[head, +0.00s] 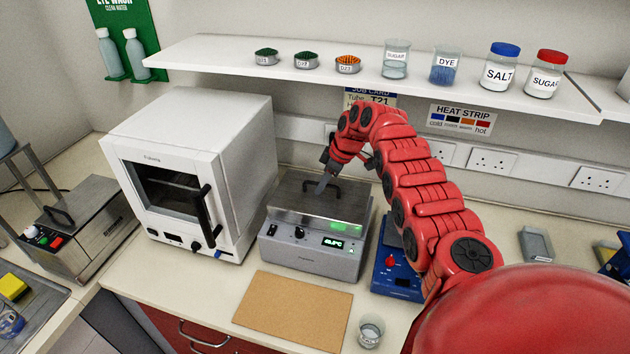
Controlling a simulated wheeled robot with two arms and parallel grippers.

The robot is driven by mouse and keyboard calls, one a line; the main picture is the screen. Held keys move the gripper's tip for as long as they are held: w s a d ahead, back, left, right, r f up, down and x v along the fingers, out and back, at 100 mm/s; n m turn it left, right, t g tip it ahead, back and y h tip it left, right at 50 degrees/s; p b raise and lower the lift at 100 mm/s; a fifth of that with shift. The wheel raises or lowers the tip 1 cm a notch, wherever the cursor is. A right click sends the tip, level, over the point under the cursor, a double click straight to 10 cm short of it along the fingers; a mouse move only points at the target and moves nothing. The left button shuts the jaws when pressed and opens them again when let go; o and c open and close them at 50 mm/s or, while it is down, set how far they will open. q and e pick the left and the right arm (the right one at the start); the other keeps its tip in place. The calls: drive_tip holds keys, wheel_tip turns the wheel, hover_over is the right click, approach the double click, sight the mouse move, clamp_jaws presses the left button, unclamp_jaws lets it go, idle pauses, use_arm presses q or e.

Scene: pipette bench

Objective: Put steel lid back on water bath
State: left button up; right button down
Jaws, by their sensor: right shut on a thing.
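The water bath (308,258) is a grey box with a green-lit display and a black knob, standing in the middle of the bench. The steel lid (290,198) is a shiny plate with a black handle, and it lies over the top of the bath, roughly lined up with it. I cannot tell whether its rim touches the bath all round. My right gripper (323,184) reaches down from behind and is shut on the lid at its handle. The bath's inside is hidden under the lid. My left gripper is not in view.
A white oven (195,170) stands close on the left of the bath. A blue device (398,268) stands on the right, partly behind my arm. A brown board (293,310) and a glass beaker (371,331) lie in front. A shelf (300,73) with jars hangs above.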

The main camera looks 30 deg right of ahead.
drive_tip(key=shift+w+a, duration=0.2)
drive_tip(key=shift+w, duration=0.05)
drive_tip(key=shift+d+f, duration=0.15)
drive_tip(key=shift+d, duration=0.1)
drive_tip(key=c, duration=1.3)
unclamp_jaws()
drive_tip(key=shift+s+d, duration=0.2)
drive_tip(key=shift+o, duration=2)
drive_tip(key=shift+a, duration=0.1)
drive_tip(key=shift+w+a, duration=0.1)
drive_tip(key=shift+a, duration=0.05)
drive_tip(key=shift+r, duration=0.25)
drive_tip(key=r+b, duration=0.1)
drive_tip(key=b, duration=0.1)
drive_tip(key=s+d+r+b, duration=0.1)
drive_tip(key=shift+s+d+r+b, duration=0.1)
drive_tip(key=shift+s+d+b, duration=0.15)
drive_tip(key=shift+b, duration=0.15)
drive_tip(key=b, duration=0.5)
hover_over(367, 202)
drive_tip(key=shift+w+a+r, duration=0.15)
drive_tip(key=shift+w+a, duration=0.05)
drive_tip(key=shift+s+d, duration=0.2)
drive_tip(key=shift+s, duration=0.05)
